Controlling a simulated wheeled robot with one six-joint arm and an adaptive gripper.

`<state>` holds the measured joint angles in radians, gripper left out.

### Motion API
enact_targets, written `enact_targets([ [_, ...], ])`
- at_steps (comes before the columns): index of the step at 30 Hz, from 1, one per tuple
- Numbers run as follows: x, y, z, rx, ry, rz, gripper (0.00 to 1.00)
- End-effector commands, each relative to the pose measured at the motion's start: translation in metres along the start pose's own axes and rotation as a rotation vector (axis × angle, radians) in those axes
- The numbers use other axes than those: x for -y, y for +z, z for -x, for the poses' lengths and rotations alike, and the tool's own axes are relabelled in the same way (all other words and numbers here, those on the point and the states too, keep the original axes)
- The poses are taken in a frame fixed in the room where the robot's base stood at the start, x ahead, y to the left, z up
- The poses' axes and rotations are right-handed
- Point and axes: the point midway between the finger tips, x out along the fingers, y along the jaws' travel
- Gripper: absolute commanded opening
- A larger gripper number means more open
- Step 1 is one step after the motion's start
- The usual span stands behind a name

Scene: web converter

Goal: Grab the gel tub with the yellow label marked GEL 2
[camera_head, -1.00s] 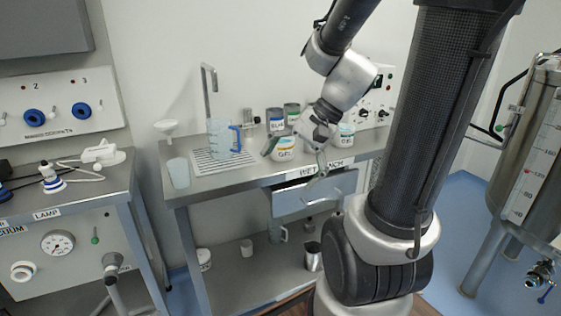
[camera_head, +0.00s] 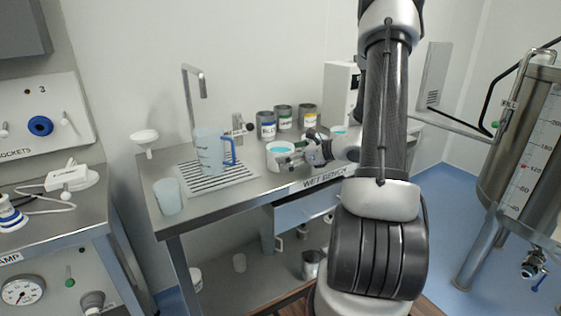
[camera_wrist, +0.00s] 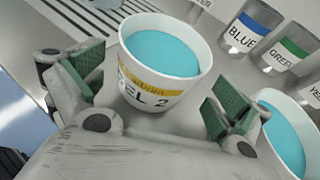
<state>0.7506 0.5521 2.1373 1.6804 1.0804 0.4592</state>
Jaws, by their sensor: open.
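The gel tub marked GEL 2 (camera_wrist: 150,97) is white with a yellow label band and holds blue gel. In the wrist view it stands upright on the bench between my two spread green-padded fingers, with a gap on its right side. In the head view the tub (camera_head: 279,159) stands on the wet bench, right of the jug. My gripper (camera_wrist: 155,95) is open and close to the tub; it shows side-on in the head view (camera_head: 290,160), partly covering the tub. I cannot tell whether a finger touches it.
A second white tub with blue gel (camera_wrist: 280,135) stands right beside my right finger. Cans labelled BLUE (camera_wrist: 247,27) and GREEN (camera_wrist: 289,52) stand behind. A blue-handled jug (camera_head: 210,152) and a clear beaker (camera_head: 168,197) stand on the bench (camera_head: 222,201) to the left.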

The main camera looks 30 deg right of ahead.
Motion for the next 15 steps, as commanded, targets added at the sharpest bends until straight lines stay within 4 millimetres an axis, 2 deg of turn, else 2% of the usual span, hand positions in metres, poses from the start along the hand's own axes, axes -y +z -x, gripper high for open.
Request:
enact_targets([
  [3,-0.001,0.0,-0.02,-0.001,0.004,-0.001,1.0],
  [6,-0.001,0.0,-0.029,-0.001,0.003,0.0,1.0],
  [13,-0.001,0.0,-0.032,-0.001,0.001,0.0,1.0],
  [14,-0.001,0.0,-0.032,-0.001,0.001,0.001,0.98],
  [15,-0.001,0.0,-0.031,-0.001,0.001,0.001,0.91],
])
